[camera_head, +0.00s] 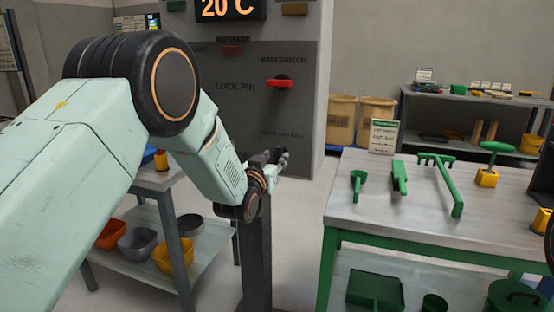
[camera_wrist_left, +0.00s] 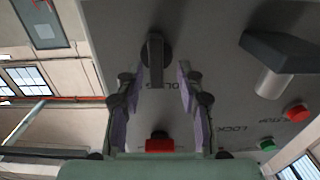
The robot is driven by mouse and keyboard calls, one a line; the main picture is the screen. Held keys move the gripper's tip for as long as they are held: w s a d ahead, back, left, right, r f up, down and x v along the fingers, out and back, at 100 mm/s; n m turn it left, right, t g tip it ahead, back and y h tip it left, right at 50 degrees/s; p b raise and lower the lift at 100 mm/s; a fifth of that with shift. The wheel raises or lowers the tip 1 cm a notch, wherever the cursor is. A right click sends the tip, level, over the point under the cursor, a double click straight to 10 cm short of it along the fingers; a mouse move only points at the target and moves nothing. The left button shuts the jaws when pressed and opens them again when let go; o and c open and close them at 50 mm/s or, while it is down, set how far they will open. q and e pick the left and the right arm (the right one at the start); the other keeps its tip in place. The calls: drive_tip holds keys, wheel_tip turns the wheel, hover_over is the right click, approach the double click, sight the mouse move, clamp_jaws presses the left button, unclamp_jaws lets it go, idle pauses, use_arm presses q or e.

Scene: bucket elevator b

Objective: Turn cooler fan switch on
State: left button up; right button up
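The cooler fan switch (camera_wrist_left: 155,62) is a dark grey lever on a round dark base, seen in the left wrist view on the grey panel. Part of its "COOL…" label shows beside it. My left gripper (camera_wrist_left: 162,78) is open, with one finger on each side of the lever; I cannot tell whether either finger touches it. My right gripper is not in view.
A red main switch handle (camera_head: 280,83) sits above my left gripper. The wrist view shows a red button (camera_wrist_left: 297,112), a green button (camera_wrist_left: 267,144) and a large dark handle (camera_wrist_left: 282,52). A table (camera_head: 400,215) with green tools stands right; a shelved bench (camera_head: 150,220) stands left.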

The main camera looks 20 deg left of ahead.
use_arm(q)
drive_tip(key=shift+w+d, duration=0.3)
drive_tip(key=shift+w, duration=0.55)
drive_tip(key=shift+s+a, duration=0.1)
drive_tip(key=shift+c, duration=0.5)
clamp_jaws()
